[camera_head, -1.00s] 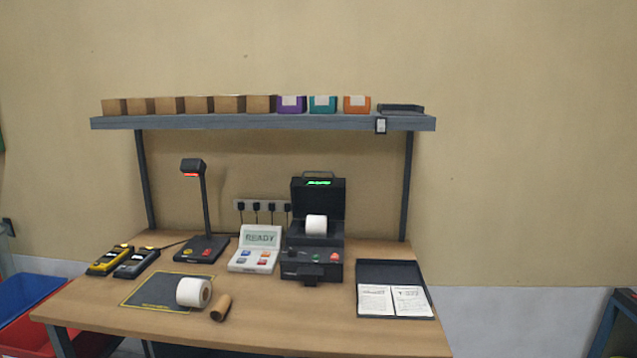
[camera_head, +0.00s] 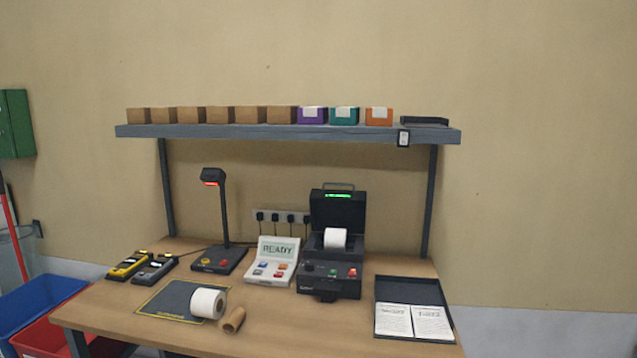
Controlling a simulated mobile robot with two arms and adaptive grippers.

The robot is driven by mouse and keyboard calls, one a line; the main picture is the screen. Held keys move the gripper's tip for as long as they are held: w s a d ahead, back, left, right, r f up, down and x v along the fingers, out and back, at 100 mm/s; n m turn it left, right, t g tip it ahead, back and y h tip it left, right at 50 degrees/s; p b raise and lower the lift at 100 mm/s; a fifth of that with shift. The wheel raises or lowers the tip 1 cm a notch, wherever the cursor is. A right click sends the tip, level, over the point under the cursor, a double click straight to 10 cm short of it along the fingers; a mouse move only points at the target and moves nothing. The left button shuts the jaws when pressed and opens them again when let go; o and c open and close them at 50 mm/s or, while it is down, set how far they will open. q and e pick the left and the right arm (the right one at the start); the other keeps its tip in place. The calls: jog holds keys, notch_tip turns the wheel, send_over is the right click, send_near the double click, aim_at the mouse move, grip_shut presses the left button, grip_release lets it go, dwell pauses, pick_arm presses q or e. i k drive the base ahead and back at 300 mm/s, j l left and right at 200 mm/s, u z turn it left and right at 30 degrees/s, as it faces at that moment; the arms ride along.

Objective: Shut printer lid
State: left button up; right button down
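The black label printer (camera_head: 329,275) stands on the right half of the wooden desk. Its lid (camera_head: 337,211) is raised upright at the back, with a green light strip near its top edge. A white paper roll (camera_head: 335,238) sits inside the open printer. Green and red buttons are on its front. Neither of my grippers shows in the head view.
A large white roll (camera_head: 207,303) and a brown cardboard core (camera_head: 234,320) lie on or by the dark mat (camera_head: 166,302). A READY console (camera_head: 271,262), a scanner stand (camera_head: 219,258) and a black tray (camera_head: 413,292) flank the printer. A shelf (camera_head: 290,134) with boxes hangs above.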

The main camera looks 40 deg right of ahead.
aim_at(329, 208)
jog(key=l+u, duration=0.2)
jog(key=l, duration=0.5)
jog(key=l+u, duration=0.25)
jog(key=l, duration=0.45)
jog(key=k+l+u, duration=0.2)
jog(key=l, duration=0.5)
jog(key=i, duration=0.05)
